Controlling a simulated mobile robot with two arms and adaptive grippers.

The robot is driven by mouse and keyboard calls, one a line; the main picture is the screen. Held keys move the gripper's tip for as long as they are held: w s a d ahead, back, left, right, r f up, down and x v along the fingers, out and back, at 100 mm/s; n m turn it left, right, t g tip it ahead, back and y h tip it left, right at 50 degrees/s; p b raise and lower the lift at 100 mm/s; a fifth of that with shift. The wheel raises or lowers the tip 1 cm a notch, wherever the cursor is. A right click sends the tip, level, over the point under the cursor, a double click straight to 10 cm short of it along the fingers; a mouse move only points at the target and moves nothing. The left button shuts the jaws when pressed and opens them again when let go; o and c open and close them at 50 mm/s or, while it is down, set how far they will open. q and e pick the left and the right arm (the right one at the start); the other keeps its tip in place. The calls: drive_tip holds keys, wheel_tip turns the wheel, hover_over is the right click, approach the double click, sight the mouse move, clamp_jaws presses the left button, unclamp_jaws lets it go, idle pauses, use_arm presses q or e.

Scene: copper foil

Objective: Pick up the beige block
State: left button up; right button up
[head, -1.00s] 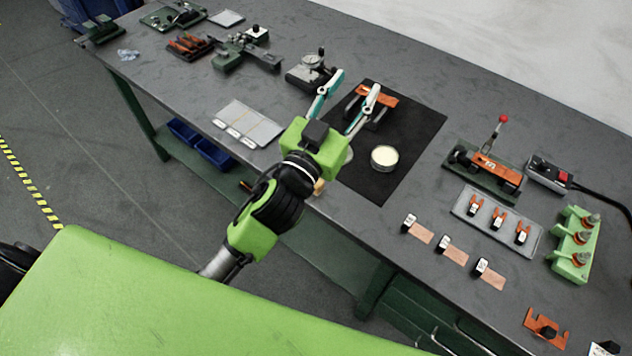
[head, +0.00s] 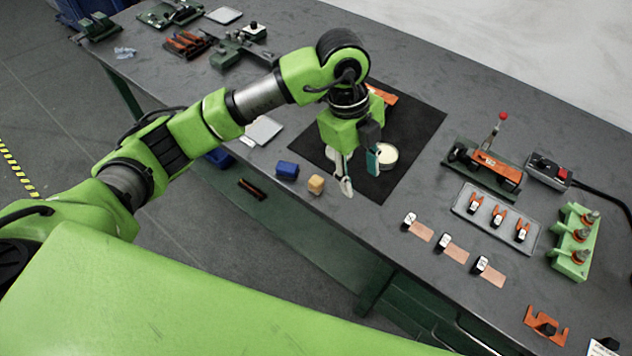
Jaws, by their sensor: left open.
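The beige block (head: 316,184) lies near the front edge of the grey table, just right of a blue block (head: 287,170). My left gripper (head: 359,178) points down over the black mat, a little to the right of the beige block. Its fingers are apart with nothing between them, and it does not touch the block. My right gripper is not in the view.
A round white-topped tin (head: 387,156) stands on the black mat (head: 418,128), close behind the left fingers. A grey tray (head: 497,218) with several clips and copper strips (head: 454,254) lie to the right. The table's front edge is close to the blocks.

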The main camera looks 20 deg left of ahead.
use_arm(q)
drive_tip(key=w+a+r+n+y, duration=0.2)
drive_tip(key=w+a+y, duration=0.15)
drive_tip(key=a, duration=0.45)
drive_tip(key=p, duration=0.1)
hover_over(316, 180)
drive_tip(key=shift+t, duration=0.3)
drive_tip(key=f, duration=0.8)
drive_tip(key=shift+s+d, duration=0.2)
drive_tip(key=shift+d, duration=0.1)
drive_tip(key=f+p, duration=0.1)
drive_tip(key=f, duration=0.2)
drive_tip(key=f+p, duration=0.1)
drive_tip(key=f, duration=0.1)
drive_tip(key=shift+w+a+f+p, duration=0.15)
drive_tip(key=shift+a+f+p, duration=0.1)
drive_tip(key=shift+p, duration=0.05)
drive_tip(key=shift+f, duration=0.2)
drive_tip(key=c, duration=1)
